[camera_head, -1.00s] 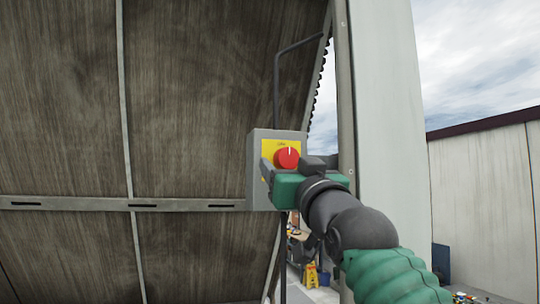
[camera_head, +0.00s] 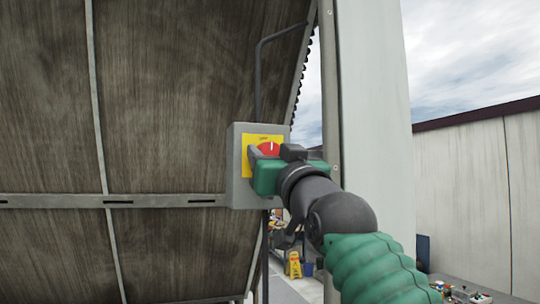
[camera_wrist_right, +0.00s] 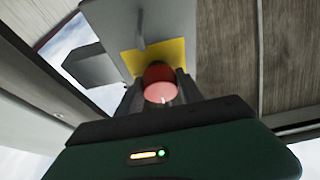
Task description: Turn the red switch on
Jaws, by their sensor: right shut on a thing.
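The red switch (camera_head: 266,149) is a round red knob with a pale mark near its top. It sits on a yellow plate (camera_head: 248,145) on the front of a grey box (camera_head: 237,165). My right gripper (camera_head: 268,160) is at the knob and covers its lower part in the head view. In the right wrist view the knob (camera_wrist_right: 160,82) lies between the gripper's two dark fingers (camera_wrist_right: 158,93), which are shut on it. The yellow plate (camera_wrist_right: 178,52) shows behind it. My left gripper is not in view.
The box is mounted by a dark panelled wall (camera_head: 170,100) with a metal rail (camera_head: 70,201). A pale post (camera_head: 370,100) stands close on the right. A yellow floor sign (camera_head: 294,265) stands far below. Open sky and a low white wall (camera_head: 460,190) are at right.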

